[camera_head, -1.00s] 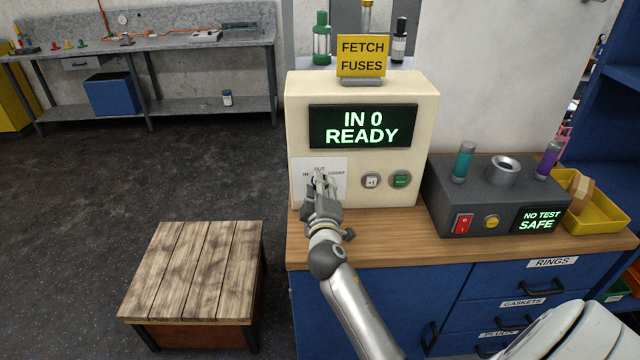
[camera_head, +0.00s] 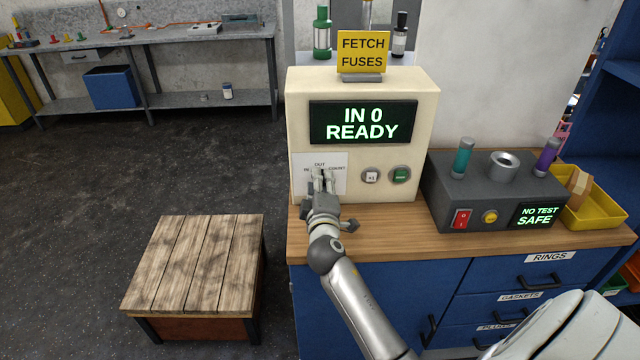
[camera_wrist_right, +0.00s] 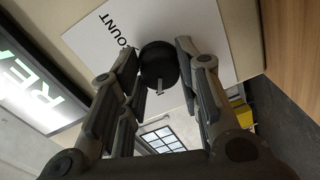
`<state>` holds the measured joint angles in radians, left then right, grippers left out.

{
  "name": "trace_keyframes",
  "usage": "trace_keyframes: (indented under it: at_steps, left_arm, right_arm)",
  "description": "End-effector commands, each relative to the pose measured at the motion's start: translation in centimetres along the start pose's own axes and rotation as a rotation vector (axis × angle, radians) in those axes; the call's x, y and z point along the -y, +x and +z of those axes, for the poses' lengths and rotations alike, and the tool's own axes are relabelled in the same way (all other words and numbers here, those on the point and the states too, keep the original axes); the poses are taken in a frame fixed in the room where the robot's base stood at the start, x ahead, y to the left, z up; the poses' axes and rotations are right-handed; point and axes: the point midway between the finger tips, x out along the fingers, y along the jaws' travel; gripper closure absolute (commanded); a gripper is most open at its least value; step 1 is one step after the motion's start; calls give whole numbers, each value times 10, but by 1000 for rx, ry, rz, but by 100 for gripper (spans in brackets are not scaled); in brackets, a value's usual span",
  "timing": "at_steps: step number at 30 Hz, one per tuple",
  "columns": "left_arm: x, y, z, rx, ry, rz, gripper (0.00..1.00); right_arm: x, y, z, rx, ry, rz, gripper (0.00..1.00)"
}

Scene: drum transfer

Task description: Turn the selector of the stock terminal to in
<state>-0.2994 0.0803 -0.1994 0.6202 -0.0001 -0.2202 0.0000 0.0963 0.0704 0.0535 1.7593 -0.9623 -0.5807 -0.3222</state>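The stock terminal (camera_head: 420,120) is a cream box on the wooden counter. Its lit screen (camera_head: 362,123) reads "IN 0 READY". The selector, a round black knob (camera_wrist_right: 158,66), sits on a white label plate (camera_head: 339,161) at the terminal's lower left. My right gripper (camera_head: 321,176) is in front of this plate and hides the knob in the head view. In the right wrist view, its fingers (camera_wrist_right: 155,60) stand apart on either side of the knob, with a gap at least on the right. Whether the left finger touches it is unclear. My left gripper is not in view.
A white button (camera_head: 371,176) and a green button (camera_head: 401,175) are right of the plate. A dark grey tester (camera_head: 490,190) and a yellow tray (camera_head: 600,215) stand further right. A yellow "FETCH FUSES" sign (camera_head: 362,54) tops the terminal. A wooden platform (camera_head: 195,265) stands left.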

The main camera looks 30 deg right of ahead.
Motion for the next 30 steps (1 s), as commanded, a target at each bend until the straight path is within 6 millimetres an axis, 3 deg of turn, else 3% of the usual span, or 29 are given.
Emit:
trace_keyframes:
  at_steps: [4,17,30]
  left_arm:
    - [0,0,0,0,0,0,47]
    - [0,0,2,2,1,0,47]
    - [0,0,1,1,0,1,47]
  right_arm:
    - [0,0,0,0,0,0,48]
    - [1,-8,0,-1,1,-1,48]
    - [1,-88,0,0,4,-3,48]
